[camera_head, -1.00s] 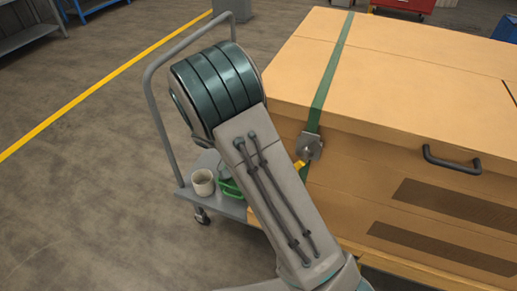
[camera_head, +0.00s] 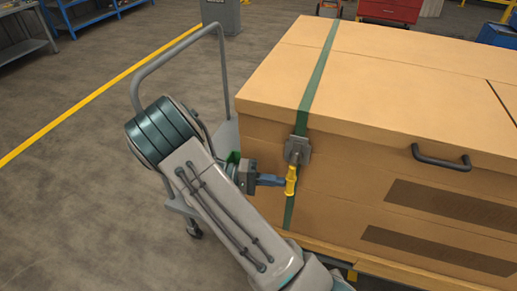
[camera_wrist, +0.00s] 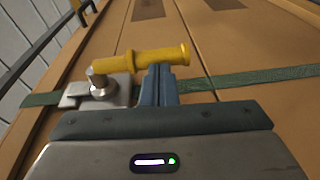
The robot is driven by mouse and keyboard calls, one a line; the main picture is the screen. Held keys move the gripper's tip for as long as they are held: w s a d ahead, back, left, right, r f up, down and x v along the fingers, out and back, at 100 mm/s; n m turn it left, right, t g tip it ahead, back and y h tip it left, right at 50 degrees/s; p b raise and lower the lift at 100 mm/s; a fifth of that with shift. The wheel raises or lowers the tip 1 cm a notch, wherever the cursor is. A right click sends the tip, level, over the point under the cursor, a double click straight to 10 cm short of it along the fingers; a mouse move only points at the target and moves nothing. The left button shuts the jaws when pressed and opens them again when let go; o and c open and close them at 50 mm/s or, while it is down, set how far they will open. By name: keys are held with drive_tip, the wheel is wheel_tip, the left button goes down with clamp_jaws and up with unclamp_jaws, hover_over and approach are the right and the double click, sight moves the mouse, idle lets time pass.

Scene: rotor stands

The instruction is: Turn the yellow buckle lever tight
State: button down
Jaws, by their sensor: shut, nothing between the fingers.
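The yellow buckle lever (camera_head: 291,181) hangs down from the grey buckle (camera_head: 298,150) on the front face of the wooden crate (camera_head: 380,160). A green strap (camera_head: 318,83) runs over the crate's lid and through the buckle. In the wrist view the lever (camera_wrist: 150,57) lies sideways from its pivot on the buckle (camera_wrist: 100,90). My gripper (camera_head: 283,181) is shut, with its blue fingers together. The fingertips (camera_wrist: 158,72) are right at the lever's side, seemingly touching it and not around it.
A grey handcart (camera_head: 140,80) with a tall bar stands to the left of the crate, behind my arm. A dark handle (camera_head: 440,160) sticks out from the crate's front on the right. The floor on the left is mostly clear.

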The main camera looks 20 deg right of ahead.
idle(0.4)
drive_tip(key=w+d+b+v, duration=0.1)
drive_tip(key=v, duration=1.3)
drive_tip(key=s+d+r+n+t+y+p, duration=0.2)
drive_tip(key=s+d+r+n+y+p, duration=0.1)
drive_tip(key=s+d+r+y, duration=0.55)
drive_tip(key=s+a+r+n+t+y+p, duration=0.2)
drive_tip(key=s+r+t+y, duration=0.5)
drive_tip(key=s+r+t, duration=0.1)
drive_tip(key=shift+s+r+p, duration=0.4)
drive_tip(key=shift+s+r, duration=0.05)
drive_tip(key=shift+s, duration=0.45)
drive_tip(key=shift+y, duration=0.25)
